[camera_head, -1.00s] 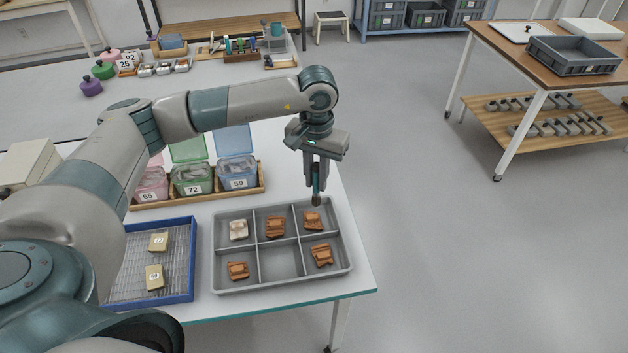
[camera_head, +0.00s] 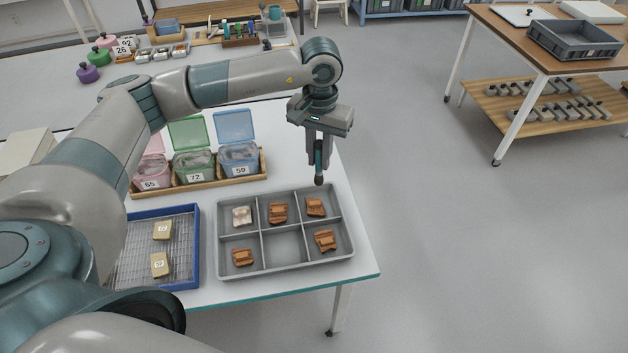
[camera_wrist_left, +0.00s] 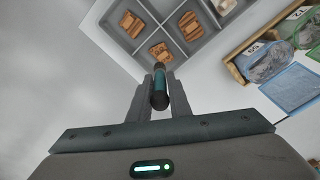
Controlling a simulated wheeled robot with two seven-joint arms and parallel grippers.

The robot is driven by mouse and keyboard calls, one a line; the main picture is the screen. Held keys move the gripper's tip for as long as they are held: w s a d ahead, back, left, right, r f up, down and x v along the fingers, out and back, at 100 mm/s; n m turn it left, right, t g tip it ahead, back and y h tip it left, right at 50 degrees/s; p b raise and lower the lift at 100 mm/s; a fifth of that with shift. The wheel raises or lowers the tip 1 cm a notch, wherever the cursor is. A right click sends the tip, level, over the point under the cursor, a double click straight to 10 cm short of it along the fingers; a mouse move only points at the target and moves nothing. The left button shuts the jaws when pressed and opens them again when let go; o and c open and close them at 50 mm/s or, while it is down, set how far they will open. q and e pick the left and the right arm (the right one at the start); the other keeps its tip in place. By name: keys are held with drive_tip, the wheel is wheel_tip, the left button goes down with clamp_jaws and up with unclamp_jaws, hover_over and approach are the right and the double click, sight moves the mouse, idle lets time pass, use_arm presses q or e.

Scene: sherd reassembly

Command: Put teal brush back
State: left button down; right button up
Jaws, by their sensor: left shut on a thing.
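My left gripper (camera_head: 319,160) is shut on the teal brush (camera_head: 319,172), which hangs below the fingers with its dark end down. The brush is above the back right part of the grey divided tray (camera_head: 286,272), clear of the sherds. In the left wrist view the teal brush (camera_wrist_left: 160,90) sits between the two fingers of the left gripper (camera_wrist_left: 158,95), pointing toward the tray (camera_wrist_left: 165,31). A rack with upright tools (camera_head: 240,41) stands on the far table; its details are small. My right gripper is not in view.
The tray holds several orange sherds (camera_head: 325,240) and a pale one (camera_head: 242,215); its front middle compartment is empty. Lidded boxes numbered 65, 72 and 59 (camera_head: 239,160) stand behind it. A blue-rimmed mesh tray (camera_head: 194,250) lies left. Open floor is at right.

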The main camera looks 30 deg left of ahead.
use_arm(q)
drive_tip(key=s+d+r, duration=0.2)
drive_tip(key=s+d, duration=0.1)
drive_tip(key=s, duration=0.3)
drive_tip(key=s+d+r, duration=0.2)
drive_tip(key=s+d, duration=0.1)
drive_tip(key=s, duration=0.3)
drive_tip(key=shift+m, duration=0.4)
